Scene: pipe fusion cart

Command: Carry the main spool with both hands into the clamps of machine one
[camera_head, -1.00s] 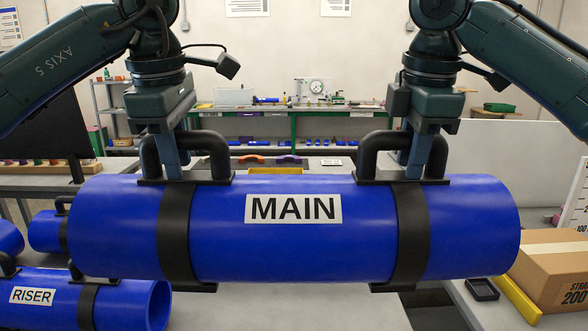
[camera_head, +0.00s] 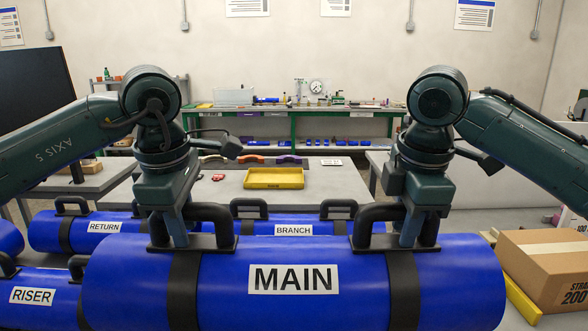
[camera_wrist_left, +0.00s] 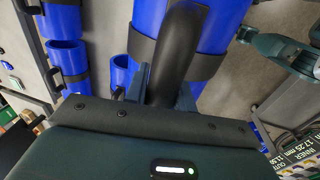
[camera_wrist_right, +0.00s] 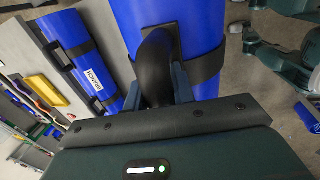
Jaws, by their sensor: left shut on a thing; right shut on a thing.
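The main spool (camera_head: 340,300) is a thick blue pipe labelled MAIN, with two black bands and a black handle on each. It lies level across the front of the head view, its lower edge cut off by the frame. My left gripper (camera_head: 176,232) is shut on its left handle (camera_head: 216,217), also seen in the left wrist view (camera_wrist_left: 172,55). My right gripper (camera_head: 408,230) is shut on its right handle (camera_head: 372,216), also seen in the right wrist view (camera_wrist_right: 155,65). The clamps of machine one are not recognisable in these views.
Blue spools labelled BRANCH (camera_head: 292,228), RETURN (camera_head: 100,232) and RISER (camera_head: 40,298) lie behind and left of the main spool. A yellow tray (camera_head: 274,178) sits on the table behind. A cardboard box (camera_head: 550,262) stands close at the right end.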

